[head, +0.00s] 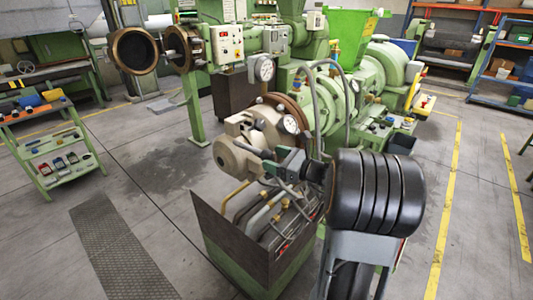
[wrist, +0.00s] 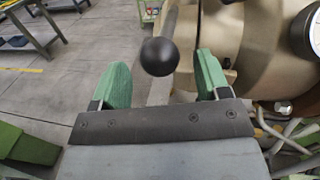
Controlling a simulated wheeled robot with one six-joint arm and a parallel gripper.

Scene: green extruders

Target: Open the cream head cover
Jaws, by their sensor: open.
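The cream head cover (head: 238,152) is on the front end of the green extruder (head: 322,102), beside a brown ring and a round gauge. It fills the upper right of the wrist view (wrist: 268,45). A black ball knob (wrist: 160,57) on a handle shows between the tips of my gripper's two green fingers. My gripper (head: 272,160) is open, close in front of the cover. There are visible gaps between the knob and both fingers. I cannot tell from the pictures how deep the knob sits between the fingers.
A dark-walled box with pipes and hoses (head: 240,240) stands below the cover. A second machine with an open round head (head: 135,50) is behind left. A green tool cart (head: 55,150) stands left. The floor at front left is clear, with a grating (head: 115,245).

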